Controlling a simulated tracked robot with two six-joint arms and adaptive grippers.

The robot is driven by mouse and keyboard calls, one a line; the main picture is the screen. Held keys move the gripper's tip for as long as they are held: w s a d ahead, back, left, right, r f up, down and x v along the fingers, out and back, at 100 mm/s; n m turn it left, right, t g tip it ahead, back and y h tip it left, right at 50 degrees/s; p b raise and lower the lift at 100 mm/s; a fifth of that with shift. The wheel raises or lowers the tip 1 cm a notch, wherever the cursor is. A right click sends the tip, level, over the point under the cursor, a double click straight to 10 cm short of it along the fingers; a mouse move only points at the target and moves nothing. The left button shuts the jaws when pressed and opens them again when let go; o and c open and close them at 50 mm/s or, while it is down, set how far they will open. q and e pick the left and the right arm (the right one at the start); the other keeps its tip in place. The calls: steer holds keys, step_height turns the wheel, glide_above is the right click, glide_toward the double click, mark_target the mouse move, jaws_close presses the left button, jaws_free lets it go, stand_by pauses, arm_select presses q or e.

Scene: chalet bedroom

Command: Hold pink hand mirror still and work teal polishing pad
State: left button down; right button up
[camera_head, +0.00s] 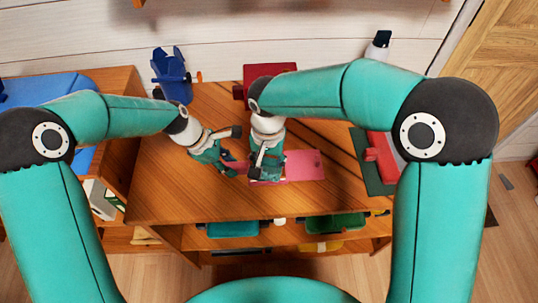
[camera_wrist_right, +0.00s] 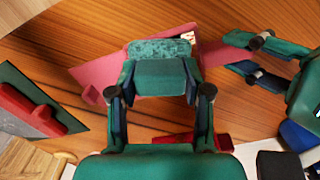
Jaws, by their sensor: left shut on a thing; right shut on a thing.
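The pink hand mirror (camera_head: 306,165) lies on the wooden tabletop, with its flat part to the right and its handle to the left. My left gripper (camera_head: 228,163) is shut on the handle, which shows in the right wrist view (camera_wrist_right: 222,54). My right gripper (camera_head: 266,174) is over the mirror's flat part, shut on the teal polishing pad. In the right wrist view the speckled pad (camera_wrist_right: 160,48) sits at the fingertips, against the mirror's face (camera_wrist_right: 98,72). The fingers hide part of the pad and mirror. A small pale patch shows beside the pad.
A blue holder (camera_head: 172,75) and a red box (camera_head: 275,70) stand at the back. A green board (camera_head: 362,158) with a red-handled tool (camera_head: 381,152) lies at the right. Bare tabletop (camera_head: 170,195) shows front left.

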step_height(320, 180, down, 4)
steer(key=shift+w+r, duration=0.15)
steer(key=shift+r, duration=0.1)
steer(key=shift+w, duration=0.35)
steer(key=shift+c, duration=0.5)
steer(key=shift+w, duration=3.05)
steer(key=shift+s, duration=3.6)
steer(key=shift+r, duration=4.1)
arm_select(q)
steer(key=c, duration=0.8)
jaws_free()
steer(key=shift+r, duration=0.15)
